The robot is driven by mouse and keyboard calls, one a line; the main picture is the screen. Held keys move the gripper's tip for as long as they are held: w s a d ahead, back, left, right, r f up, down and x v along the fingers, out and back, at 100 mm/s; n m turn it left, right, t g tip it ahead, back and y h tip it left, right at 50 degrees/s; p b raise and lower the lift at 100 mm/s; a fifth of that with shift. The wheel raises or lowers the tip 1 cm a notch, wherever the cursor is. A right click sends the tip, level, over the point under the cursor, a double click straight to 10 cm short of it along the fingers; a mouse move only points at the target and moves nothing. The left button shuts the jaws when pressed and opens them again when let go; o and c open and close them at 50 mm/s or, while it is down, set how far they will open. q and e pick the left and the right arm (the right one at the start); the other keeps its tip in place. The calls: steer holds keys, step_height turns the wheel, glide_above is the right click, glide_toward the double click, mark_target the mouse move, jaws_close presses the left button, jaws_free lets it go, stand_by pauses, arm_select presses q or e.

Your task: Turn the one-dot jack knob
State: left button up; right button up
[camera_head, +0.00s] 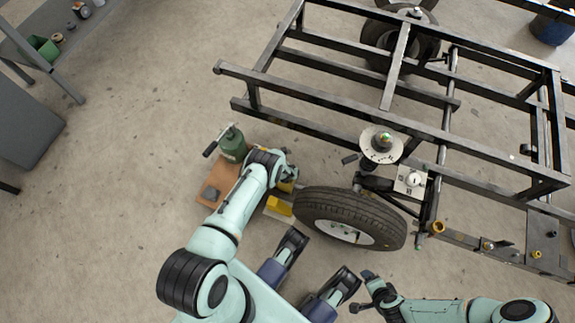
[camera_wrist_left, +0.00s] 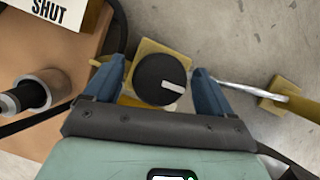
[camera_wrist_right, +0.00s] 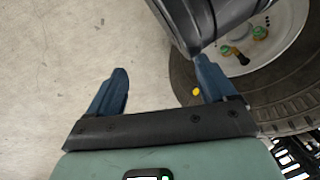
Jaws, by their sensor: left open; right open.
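A round black knob (camera_wrist_left: 161,79) with a white pointer mark sits on a yellow block in the left wrist view. The pointer is turned to the right. No dot mark is readable on it. My left gripper (camera_wrist_left: 158,84) is open, its two blue fingers on either side of the knob; whether they touch it I cannot tell. In the head view my left gripper (camera_head: 286,180) is beside the green jack bottle (camera_head: 232,145), and my own wrist hides the knob. My right gripper (camera_wrist_right: 160,82) is open and empty, in front of the wheel.
The tyre (camera_head: 335,206) lies just right of my left gripper, by the suspension and steel frame (camera_head: 330,108). A brown board (camera_head: 210,190) and a white SHUT label (camera_wrist_left: 50,10) are close by. A metal rod (camera_wrist_left: 235,86) runs right of the knob.

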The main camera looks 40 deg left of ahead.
arm_select(q)
steer(key=c, duration=1)
steer(key=m+h+p, duration=0.1)
steer(key=m+p, duration=0.1)
steer(key=shift+s+m, duration=0.1)
steer(key=shift+m, duration=0.2)
steer(key=shift+c, duration=0.2)
steer(key=shift+m, duration=0.3)
arm_select(e)
steer(key=r, duration=0.1)
steer(key=a+r, duration=0.1)
steer(key=r, duration=0.1)
steer(key=shift+s+a, duration=0.1)
steer(key=shift+a, duration=0.05)
arm_select(q)
steer(key=o, duration=1)
steer(key=shift+o, duration=0.2)
